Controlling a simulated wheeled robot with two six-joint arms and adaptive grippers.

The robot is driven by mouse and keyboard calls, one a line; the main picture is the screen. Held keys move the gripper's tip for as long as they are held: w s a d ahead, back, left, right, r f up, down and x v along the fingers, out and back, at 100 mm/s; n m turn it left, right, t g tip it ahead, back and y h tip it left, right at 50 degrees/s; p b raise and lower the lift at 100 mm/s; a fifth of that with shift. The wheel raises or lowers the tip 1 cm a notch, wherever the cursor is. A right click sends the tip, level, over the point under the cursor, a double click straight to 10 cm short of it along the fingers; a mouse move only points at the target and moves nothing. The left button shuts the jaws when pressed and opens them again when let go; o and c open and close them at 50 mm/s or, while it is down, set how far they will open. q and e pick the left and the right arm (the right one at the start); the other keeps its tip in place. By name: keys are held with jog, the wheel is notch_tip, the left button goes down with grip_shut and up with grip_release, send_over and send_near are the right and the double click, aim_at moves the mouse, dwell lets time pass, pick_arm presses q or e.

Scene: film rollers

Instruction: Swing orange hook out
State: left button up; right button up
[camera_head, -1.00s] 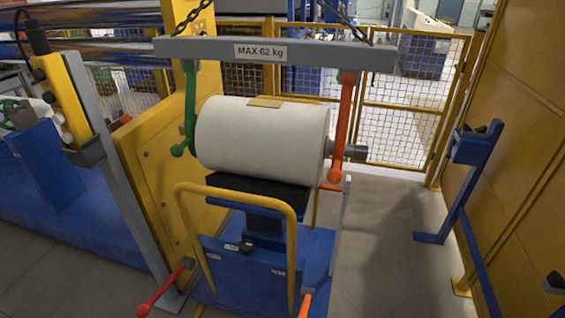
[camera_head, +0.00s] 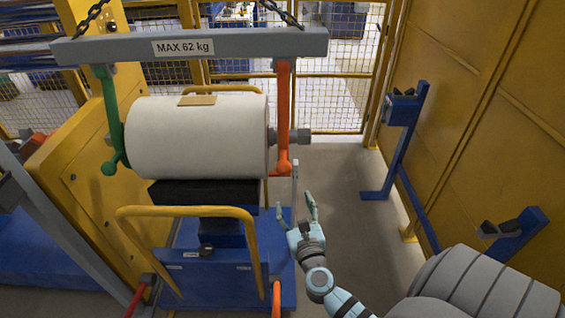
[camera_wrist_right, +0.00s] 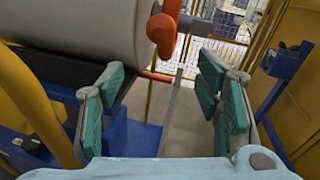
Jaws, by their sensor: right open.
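The orange hook (camera_head: 283,115) hangs straight down from the right end of the grey lifting beam (camera_head: 240,44), beside the right end of the white roll (camera_head: 195,140). Its rounded lower end also shows at the top of the right wrist view (camera_wrist_right: 162,30). The green hook (camera_head: 111,120) hangs at the roll's left end. My right gripper (camera_head: 297,207) is open and empty, below and slightly right of the orange hook's lower end, apart from it. Its teal finger pads show in the right wrist view (camera_wrist_right: 165,95). My left gripper is not in view.
The roll rests on a black pad of the blue lift cart (camera_head: 210,275) with a yellow handle (camera_head: 185,211). A grey shaft end (camera_head: 298,137) sticks out right of the orange hook. Blue stands (camera_head: 405,140) line the yellow wall. The floor between is clear.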

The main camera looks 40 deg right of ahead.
aim_at(285, 172)
jog(key=shift+n, duration=0.3)
jog(key=x, duration=0.4)
jog(key=r+b+x, duration=0.1)
jog(key=x, duration=0.8)
jog(key=shift+w+r+b, duration=0.3)
jog(key=shift+w+b, duration=0.05)
jog(key=shift+b, duration=0.05)
jog(key=shift+w+d, duration=0.2)
jog(key=shift+w, duration=0.15)
jog(key=shift+r, duration=0.1)
grip_shut()
